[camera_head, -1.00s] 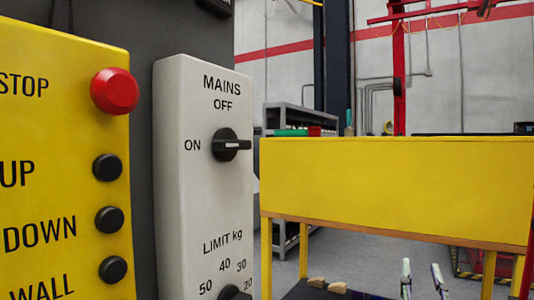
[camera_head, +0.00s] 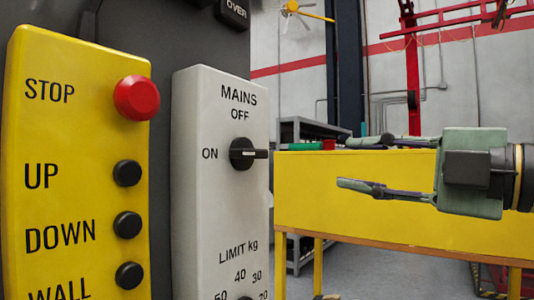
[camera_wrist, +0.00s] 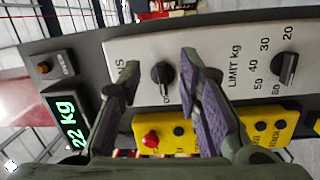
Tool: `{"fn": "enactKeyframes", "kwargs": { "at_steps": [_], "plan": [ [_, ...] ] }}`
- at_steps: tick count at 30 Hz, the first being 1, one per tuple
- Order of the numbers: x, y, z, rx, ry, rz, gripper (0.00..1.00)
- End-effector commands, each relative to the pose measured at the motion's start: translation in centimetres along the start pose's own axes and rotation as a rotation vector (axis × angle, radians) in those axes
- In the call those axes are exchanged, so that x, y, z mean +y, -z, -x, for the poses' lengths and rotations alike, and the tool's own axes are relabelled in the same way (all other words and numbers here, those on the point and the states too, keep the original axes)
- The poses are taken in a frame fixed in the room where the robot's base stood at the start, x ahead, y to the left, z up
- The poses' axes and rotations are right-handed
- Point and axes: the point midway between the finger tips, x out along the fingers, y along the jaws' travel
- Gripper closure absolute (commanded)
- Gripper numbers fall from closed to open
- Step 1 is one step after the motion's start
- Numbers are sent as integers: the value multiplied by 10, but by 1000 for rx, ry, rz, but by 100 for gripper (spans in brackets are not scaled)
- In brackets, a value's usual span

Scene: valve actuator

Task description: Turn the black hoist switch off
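The black mains switch (camera_head: 247,153) is a round knob with a bar handle on a pale grey panel (camera_head: 222,190), below the word OFF and right of the word ON. My gripper (camera_head: 350,164) is to the right of the panel in the head view, fingers pointing left, spread and empty, apart from the switch. In the wrist view the panel appears turned sideways, and the switch (camera_wrist: 162,75) shows between my open fingertips. No contact shows.
A yellow control box (camera_head: 80,170) with a red stop button (camera_head: 136,98) and black buttons stands left of the panel. A limit knob (camera_wrist: 285,68) is on the same panel. A lit display (camera_wrist: 68,122) reads 22 kg. A yellow bench (camera_head: 320,185) stands behind.

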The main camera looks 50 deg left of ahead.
Motion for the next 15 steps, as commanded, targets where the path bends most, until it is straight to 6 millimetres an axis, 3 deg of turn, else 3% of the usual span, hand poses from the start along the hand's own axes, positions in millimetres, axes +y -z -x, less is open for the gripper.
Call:
{"fn": "enactKeyframes", "kwargs": {
  "at_steps": [1, 5, 10, 15],
  "plan": [
    [4, 20, -2, 42, 27, 51, 68],
    [6, 48, -4, 111, 68, 125, 68],
    [6, 56, -15, 129, 77, 143, 68],
    [4, 59, -44, 129, 78, 141, 68]
  ]
}}
